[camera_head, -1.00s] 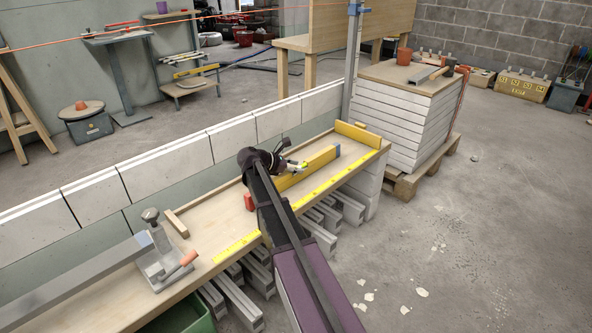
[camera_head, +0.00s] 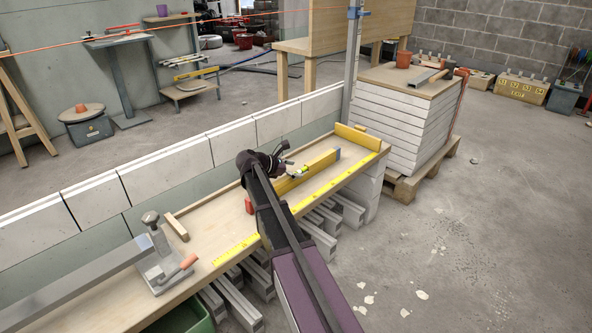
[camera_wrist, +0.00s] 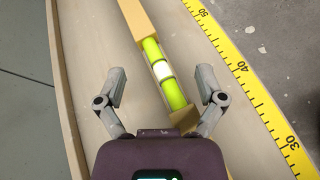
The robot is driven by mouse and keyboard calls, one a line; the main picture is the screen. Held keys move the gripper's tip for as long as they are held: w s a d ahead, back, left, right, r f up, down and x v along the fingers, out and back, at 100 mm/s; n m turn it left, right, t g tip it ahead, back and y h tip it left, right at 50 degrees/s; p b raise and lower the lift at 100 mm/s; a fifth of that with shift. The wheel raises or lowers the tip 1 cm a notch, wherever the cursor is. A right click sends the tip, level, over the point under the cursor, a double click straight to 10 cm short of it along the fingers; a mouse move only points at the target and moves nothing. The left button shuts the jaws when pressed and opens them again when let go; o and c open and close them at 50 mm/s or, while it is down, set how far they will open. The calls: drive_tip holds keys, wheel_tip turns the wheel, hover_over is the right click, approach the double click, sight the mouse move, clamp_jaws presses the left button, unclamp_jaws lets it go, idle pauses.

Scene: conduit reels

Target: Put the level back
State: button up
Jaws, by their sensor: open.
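The level is a long yellow bar (camera_head: 322,161) lying on the wooden bench, with a bluish far end. In the wrist view the level (camera_wrist: 133,14) runs up between my fingers, its bright green vial in the middle. My gripper (camera_head: 292,170) is over the near part of the level. In the wrist view my gripper (camera_wrist: 162,80) is open, one finger on each side of the vial, with gaps showing. I cannot tell how far the fingertips are above the bench. My arm hides part of the bench and the near stretch of the level.
A yellow measuring strip (camera_head: 328,187) follows the bench's front edge. A yellow board (camera_head: 357,137) stands across its far end. A small red piece (camera_head: 249,205) lies beside my arm. A clamp (camera_head: 163,263) with a grey bar is nearer. A low pale wall (camera_head: 230,141) runs behind.

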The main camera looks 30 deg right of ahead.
drive_tip(key=p+v, duration=0.5)
drive_tip(key=v, duration=0.6)
drive_tip(key=shift+a, duration=0.2)
drive_tip(key=shift+r, duration=0.15)
idle(0.3)
drive_tip(key=s+a+f+m+y+p, duration=0.1)
drive_tip(key=s+m+y, duration=0.1)
drive_tip(key=s, duration=0.3)
drive_tip(key=s+a+f+m+y+p, duration=0.1)
drive_tip(key=s+a+m+y+p, duration=0.1)
drive_tip(key=s+m, duration=0.2)
drive_tip(key=s+a+f+m+y+p, duration=0.1)
drive_tip(key=s+m+y, duration=0.1)
drive_tip(key=s, duration=0.3)
drive_tip(key=shift+s+a+f+m+y, duration=0.25)
drive_tip(key=shift+s+a+m+y, duration=0.1)
drive_tip(key=shift+m+y, duration=0.05)
drive_tip(key=s+a+r+m+y+p, duration=0.1)
drive_tip(key=s+a+m+y+p, duration=0.3)
drive_tip(key=s+a+m+y, duration=0.5)
wheel_tip(320, 180, up, 38)
drive_tip(key=s+d+n+h+p, duration=0.1)
drive_tip(key=h+p, duration=0.2)
drive_tip(key=p, duration=3.4)
drive_tip(key=shift+s+f, duration=0.2)
drive_tip(key=shift+s, duration=0.15)
drive_tip(key=shift+d, duration=0.15)
